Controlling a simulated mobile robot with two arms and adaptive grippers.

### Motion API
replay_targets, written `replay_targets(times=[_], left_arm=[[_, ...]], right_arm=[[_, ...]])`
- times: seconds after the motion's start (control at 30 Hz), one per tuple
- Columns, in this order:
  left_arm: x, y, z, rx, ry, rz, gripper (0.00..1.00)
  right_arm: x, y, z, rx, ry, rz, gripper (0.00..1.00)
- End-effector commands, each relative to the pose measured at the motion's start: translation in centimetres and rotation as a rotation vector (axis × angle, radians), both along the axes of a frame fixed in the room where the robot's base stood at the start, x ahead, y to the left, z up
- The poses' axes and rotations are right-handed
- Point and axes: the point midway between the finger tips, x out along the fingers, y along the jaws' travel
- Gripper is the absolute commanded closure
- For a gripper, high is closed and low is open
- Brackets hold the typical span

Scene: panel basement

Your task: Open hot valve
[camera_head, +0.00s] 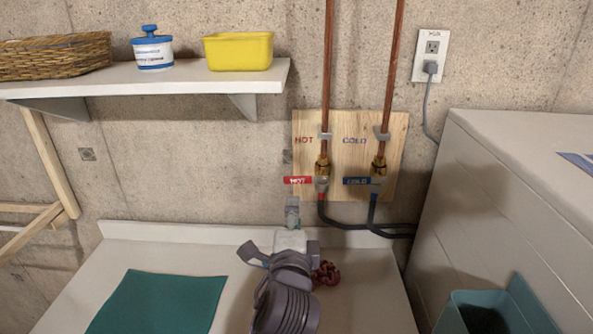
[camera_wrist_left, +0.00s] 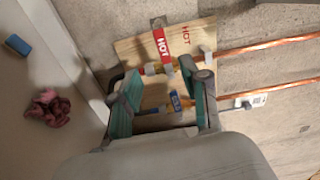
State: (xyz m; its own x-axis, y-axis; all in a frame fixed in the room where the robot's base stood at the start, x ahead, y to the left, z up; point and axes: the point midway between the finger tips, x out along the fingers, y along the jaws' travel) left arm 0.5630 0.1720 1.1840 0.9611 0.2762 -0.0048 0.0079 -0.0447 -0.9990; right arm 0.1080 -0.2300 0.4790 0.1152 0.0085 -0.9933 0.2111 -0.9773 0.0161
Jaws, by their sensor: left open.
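The hot valve's red lever handle (camera_head: 298,180) points left from the left copper pipe, below the HOT lettering. The cold valve's blue handle (camera_head: 357,181) also points left, on the right pipe. My left gripper (camera_head: 292,213) is just below the red handle in the head view and does not visibly hold it. In the left wrist view my left gripper (camera_wrist_left: 160,88) is open, with teal pads apart. The red handle (camera_wrist_left: 162,42) shows beyond the fingertips, and the blue handle (camera_wrist_left: 174,101) appears between the fingers. Contact cannot be told. My right gripper is not in view.
A wooden board (camera_head: 347,188) backs both valves, with black hoses running right. A white appliance (camera_head: 520,180) stands at right, near a teal bin (camera_head: 510,305). A shelf (camera_head: 170,83) hangs upper left. A teal cloth (camera_head: 160,302) and crumpled red cloth (camera_head: 326,274) lie below.

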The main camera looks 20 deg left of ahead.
Motion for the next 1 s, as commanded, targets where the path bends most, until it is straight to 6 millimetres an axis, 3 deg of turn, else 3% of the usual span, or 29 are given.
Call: replay_targets(times=[0.17, 0.43, 0.7, 1.0], left_arm=[[1.5, 0.4, 0.1, 0.003, 0.002, 0.000, 0.54], [6.8, 2.0, 0.3, 0.001, 0.000, 0.001, 0.54], [11.5, 3.3, 0.1, 0.001, 0.000, 0.001, 0.54], [13.2, 3.8, -0.1, -0.001, 0.001, 0.000, 0.54]], right_arm=[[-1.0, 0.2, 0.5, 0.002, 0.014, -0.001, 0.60], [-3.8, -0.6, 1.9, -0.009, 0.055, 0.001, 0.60], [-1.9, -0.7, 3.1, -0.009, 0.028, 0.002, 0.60], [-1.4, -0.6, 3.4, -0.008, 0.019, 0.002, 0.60]])
